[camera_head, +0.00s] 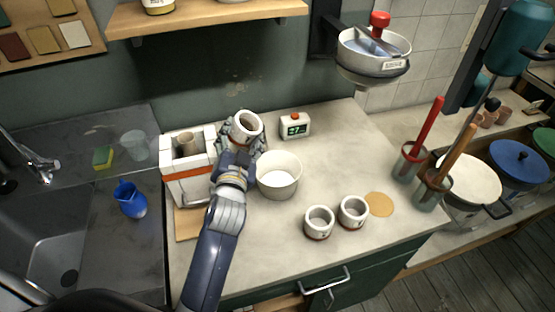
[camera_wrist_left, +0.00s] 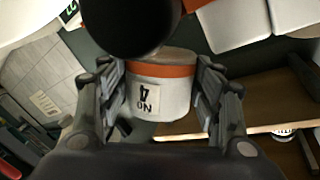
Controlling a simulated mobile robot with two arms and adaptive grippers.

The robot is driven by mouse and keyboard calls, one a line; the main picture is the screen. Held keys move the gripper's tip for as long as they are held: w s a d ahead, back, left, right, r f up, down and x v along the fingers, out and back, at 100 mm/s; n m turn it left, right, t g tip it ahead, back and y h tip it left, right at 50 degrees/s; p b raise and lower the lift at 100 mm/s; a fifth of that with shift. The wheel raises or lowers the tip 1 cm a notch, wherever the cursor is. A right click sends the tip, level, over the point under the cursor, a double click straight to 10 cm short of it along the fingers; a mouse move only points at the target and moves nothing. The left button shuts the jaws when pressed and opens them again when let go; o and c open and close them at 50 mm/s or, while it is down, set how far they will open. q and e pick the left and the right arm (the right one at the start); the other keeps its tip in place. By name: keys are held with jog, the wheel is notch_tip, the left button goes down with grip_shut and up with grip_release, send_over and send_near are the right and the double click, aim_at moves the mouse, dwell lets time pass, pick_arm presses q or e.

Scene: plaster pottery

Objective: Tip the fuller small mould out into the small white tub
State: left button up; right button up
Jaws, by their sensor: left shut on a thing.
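My left gripper (camera_head: 243,141) is shut on a small white mould (camera_head: 247,123), held beside the back left of the small white tub (camera_head: 279,182). The mould's round opening shows in the head view, and it looks somewhat tilted. In the left wrist view the held mould (camera_wrist_left: 165,98) has an orange band and a "NO 4" label, upside down, between the fingers. Two more small moulds, a left one (camera_head: 318,236) and a right one (camera_head: 352,224), stand upright on the worktop. I cannot tell the fill levels. My right gripper is not in view.
A white brick box (camera_head: 187,184) stands left of my gripper. A small timer (camera_head: 295,127) is behind the tub. A tan disc (camera_head: 379,204) lies beside the right mould. A hanging bowl (camera_head: 373,56) is above the back right. The worktop's middle right is clear.

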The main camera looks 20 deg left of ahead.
pick_arm(q)
jog(key=a+r+n+p, duration=0.1)
jog(key=n+p, duration=0.1)
jog(key=p, duration=0.1)
jog(key=a+r+n+h+p, duration=0.1)
jog(key=a+r+n+p, duration=0.1)
jog(key=p, duration=0.2)
jog(key=shift+s+a+n+g, duration=0.1)
jog(key=shift+a+n+g, duration=0.2)
jog(key=shift+n+g, duration=0.1)
jog(key=shift+a+r+n+p, duration=0.1)
jog(key=shift+a+n+p, duration=0.25)
jog(key=shift+p, duration=0.3)
jog(key=shift+d, duration=0.1)
